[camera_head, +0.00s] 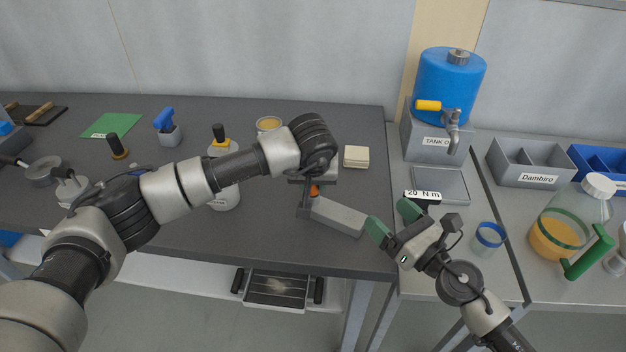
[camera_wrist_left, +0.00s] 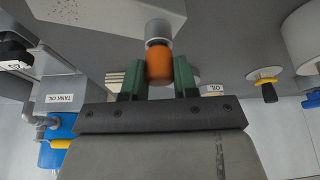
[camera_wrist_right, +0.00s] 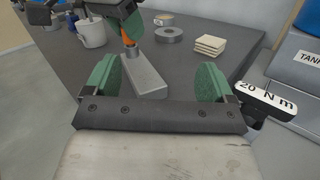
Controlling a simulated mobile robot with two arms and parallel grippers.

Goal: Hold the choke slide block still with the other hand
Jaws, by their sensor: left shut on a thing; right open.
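The choke slide block, taken to be the long light-grey block (camera_head: 338,216), lies on the dark bench near its front edge. It also shows in the right wrist view (camera_wrist_right: 142,78) and at the top of the left wrist view (camera_wrist_left: 100,12). An orange knob (camera_wrist_left: 158,65) with a grey collar is at its far end. My left gripper (camera_head: 312,186) is shut on the orange knob, mostly hidden by its own arm in the head view. My right gripper (camera_head: 392,221) is open and empty, off the block's near right end, its green fingers apart and not touching it.
A black tool labelled 20 N m (camera_head: 422,197) lies right beside my right gripper. A stack of cream pads (camera_head: 356,156) sits behind the block. The blue oil tank (camera_head: 448,85) stands at the back right. A blue-rimmed cup (camera_head: 488,238) is further right.

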